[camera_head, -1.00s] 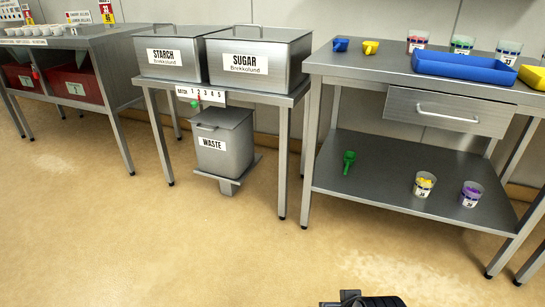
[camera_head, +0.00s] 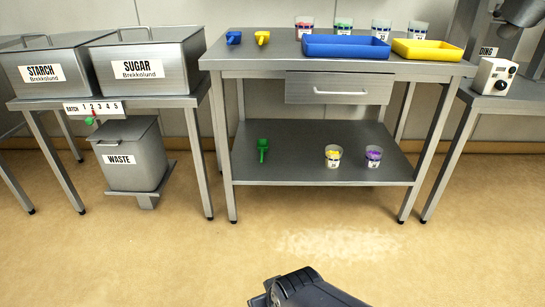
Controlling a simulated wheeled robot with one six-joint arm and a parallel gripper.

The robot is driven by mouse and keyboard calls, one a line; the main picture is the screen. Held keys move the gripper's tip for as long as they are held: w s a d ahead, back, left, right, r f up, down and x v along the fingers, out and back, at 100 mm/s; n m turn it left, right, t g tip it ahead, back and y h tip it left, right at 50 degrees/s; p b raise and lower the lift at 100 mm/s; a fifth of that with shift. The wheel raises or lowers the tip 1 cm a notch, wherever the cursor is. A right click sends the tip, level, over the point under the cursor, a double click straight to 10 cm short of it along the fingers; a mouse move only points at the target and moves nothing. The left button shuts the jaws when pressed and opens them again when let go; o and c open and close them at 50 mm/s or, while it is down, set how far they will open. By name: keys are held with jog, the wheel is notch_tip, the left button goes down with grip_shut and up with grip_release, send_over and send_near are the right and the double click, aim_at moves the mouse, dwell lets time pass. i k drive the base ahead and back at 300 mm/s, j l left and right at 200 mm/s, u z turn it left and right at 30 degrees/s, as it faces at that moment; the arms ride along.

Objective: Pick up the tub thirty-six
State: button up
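Several small clear tubs with printed labels stand on the steel table (camera_head: 262,50). On its top, at the back, are one with red contents (camera_head: 304,27), one with green contents (camera_head: 343,26) and two that look pale or empty (camera_head: 380,30) (camera_head: 418,31). On its lower shelf (camera_head: 300,172) stand a tub with yellow contents (camera_head: 333,157) and one with purple contents (camera_head: 373,158). The label numbers are too small to read surely, so I cannot tell which is thirty-six. My gripper (camera_head: 282,288) is at the bottom edge, far from the tubs; its fingers are not clear.
A blue tray (camera_head: 346,47) and yellow tray (camera_head: 428,50) sit before the top tubs. Blue (camera_head: 233,38), yellow (camera_head: 262,37) and green (camera_head: 262,148) scoops lie leftward. A drawer (camera_head: 338,90) hangs below the top. Starch and sugar bins (camera_head: 150,70) stand left. Floor ahead is clear.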

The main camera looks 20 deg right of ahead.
aim_at(374, 154)
jog(key=z, duration=1.4)
